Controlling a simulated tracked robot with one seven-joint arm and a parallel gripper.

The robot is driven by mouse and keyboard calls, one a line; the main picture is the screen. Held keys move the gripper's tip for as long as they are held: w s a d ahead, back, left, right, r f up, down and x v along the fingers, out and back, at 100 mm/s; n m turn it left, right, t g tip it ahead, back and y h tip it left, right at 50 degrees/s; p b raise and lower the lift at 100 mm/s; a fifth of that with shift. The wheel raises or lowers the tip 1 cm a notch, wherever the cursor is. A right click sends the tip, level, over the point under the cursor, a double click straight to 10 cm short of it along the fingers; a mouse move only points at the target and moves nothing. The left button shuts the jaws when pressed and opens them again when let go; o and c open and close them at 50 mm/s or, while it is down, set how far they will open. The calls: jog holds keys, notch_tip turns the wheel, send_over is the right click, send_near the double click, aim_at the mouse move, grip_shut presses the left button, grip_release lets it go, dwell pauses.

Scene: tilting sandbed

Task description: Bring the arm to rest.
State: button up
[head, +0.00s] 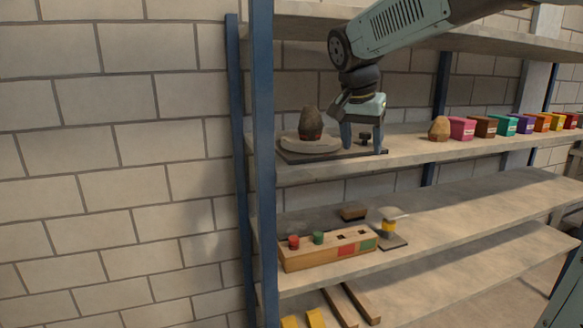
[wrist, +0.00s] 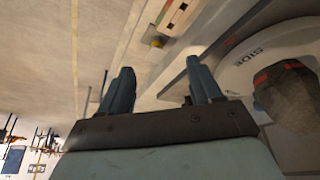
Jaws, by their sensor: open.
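My gripper (head: 363,148) is at the end of my arm, over the upper shelf (head: 420,153), pointing down. Its two fingers are apart with nothing between them, as the wrist view also shows (wrist: 159,72). It is just right of a brown stone (head: 311,122) with a dark, red-marked lower part. The stone sits on a pale round plate (head: 297,147) on a dark flat base (head: 325,155). In the wrist view the stone (wrist: 292,100) and the plate, lettered "SIDE" (wrist: 262,52), are at the right, beside the fingers. I cannot tell whether the fingers touch the base.
The shelf below holds a wooden block with coloured pegs (head: 328,250) and a small stand (head: 392,240). A blue upright (head: 263,160) rises at the left.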

jog(key=s+d+f+n, duration=0.2)
jog(key=s+f, duration=0.1)
jog(key=s, duration=0.4)
jog(key=s+d+f+n+t+y, duration=0.1)
jog(key=s+d+f+n, duration=0.1)
jog(key=s, duration=0.5)
jog(key=s+d+f+n+t+y, duration=0.1)
jog(key=s+d+f+n, duration=0.1)
jog(key=s+f, duration=0.2)
jog(key=shift+s+d+f+n, duration=0.2)
jog(key=shift+s+f+n, duration=0.1)
jog(key=shift+s, duration=1.4)
